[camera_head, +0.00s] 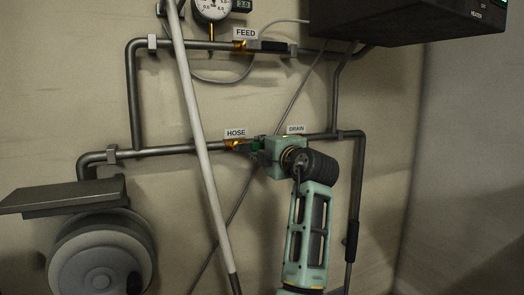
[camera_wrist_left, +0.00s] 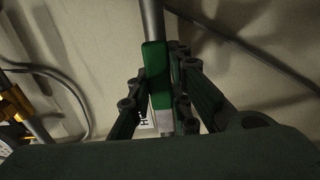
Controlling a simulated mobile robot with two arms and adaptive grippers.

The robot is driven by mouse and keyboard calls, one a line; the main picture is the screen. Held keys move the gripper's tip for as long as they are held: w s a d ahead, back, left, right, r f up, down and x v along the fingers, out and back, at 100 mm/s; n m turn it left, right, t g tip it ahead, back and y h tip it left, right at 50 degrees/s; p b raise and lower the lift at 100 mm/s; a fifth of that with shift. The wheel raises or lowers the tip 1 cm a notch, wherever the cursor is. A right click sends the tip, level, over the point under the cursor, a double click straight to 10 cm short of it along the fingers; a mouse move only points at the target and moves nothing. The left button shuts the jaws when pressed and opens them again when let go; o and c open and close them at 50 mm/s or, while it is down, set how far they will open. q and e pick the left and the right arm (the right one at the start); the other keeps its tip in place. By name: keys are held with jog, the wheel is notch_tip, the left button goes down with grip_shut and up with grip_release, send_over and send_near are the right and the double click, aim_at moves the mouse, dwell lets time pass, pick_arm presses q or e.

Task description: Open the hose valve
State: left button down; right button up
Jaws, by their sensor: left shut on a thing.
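The HOSE label (camera_head: 235,133) sits above the lower pipe, with the brass hose valve (camera_head: 234,144) just beneath it. The valve's green handle (camera_wrist_left: 155,72) shows in the wrist view between my left gripper's fingers, in front of a grey pipe (camera_wrist_left: 151,18). My left gripper (camera_head: 257,146) is at the valve in the head view, shut on the green handle. The gripper and wrist hide most of the handle and the pipe behind it there. My right gripper is in neither view.
The FEED valve's black handle (camera_head: 268,46) lies along the upper pipe. A DRAIN label (camera_head: 296,129) is close behind my wrist. A pale pole (camera_head: 200,130) leans across both pipes. A dark heater box (camera_head: 400,20) overhangs at upper right; a grey shelf (camera_head: 62,196) juts out lower left.

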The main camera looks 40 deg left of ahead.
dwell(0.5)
pick_arm(q)
jog(key=c, duration=1.6)
grip_release()
jog(key=v, duration=1.2)
